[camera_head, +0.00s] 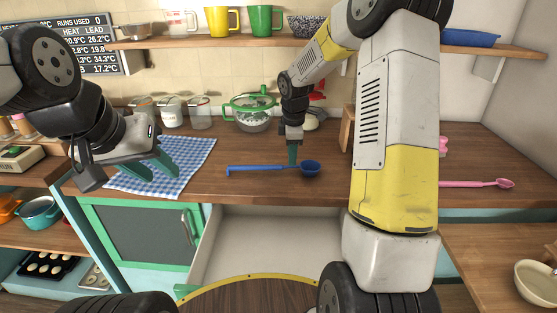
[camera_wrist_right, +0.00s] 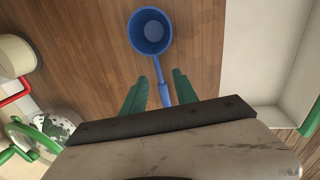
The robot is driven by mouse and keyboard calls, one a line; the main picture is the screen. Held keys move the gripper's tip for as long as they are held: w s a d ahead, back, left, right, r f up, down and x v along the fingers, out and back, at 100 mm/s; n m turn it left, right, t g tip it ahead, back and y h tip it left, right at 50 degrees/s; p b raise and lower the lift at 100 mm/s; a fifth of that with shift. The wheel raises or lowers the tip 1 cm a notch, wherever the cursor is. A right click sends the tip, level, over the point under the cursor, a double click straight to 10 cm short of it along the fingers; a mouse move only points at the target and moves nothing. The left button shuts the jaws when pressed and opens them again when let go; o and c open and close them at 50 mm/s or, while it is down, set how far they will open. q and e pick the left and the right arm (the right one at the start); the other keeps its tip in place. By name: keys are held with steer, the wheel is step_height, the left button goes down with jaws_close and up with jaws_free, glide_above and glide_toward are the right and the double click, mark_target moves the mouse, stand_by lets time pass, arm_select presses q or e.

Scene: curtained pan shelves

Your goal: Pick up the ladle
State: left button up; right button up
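A blue ladle (camera_head: 310,168) lies on the wooden counter (camera_head: 262,187), its bowl to the right and its handle running left. My right gripper (camera_head: 293,160) points down over the handle, close to the bowl. In the right wrist view the ladle's bowl (camera_wrist_right: 150,32) is ahead of the fingers, and the handle runs back between the two green fingertips (camera_wrist_right: 157,88). The fingers stand apart with gaps to the handle. The handle's far end is hidden by the gripper there. My left gripper (camera_head: 160,170) is open and empty above the blue checked cloth (camera_head: 195,158).
A pink ladle (camera_head: 475,184) lies on the counter to the right. A green-rimmed pot (camera_head: 252,112) and glass jars (camera_head: 171,112) stand at the back. An open drawer (camera_head: 275,232) is below the counter's front edge. My right arm hides part of the counter.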

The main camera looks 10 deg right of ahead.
mark_target(274, 170)
steer(key=f, duration=0.2)
steer(key=w+f, duration=0.1)
steer(key=f, duration=0.2)
steer(key=shift+w+d, duration=0.1)
steer(key=shift+d, duration=0.1)
jaws_close()
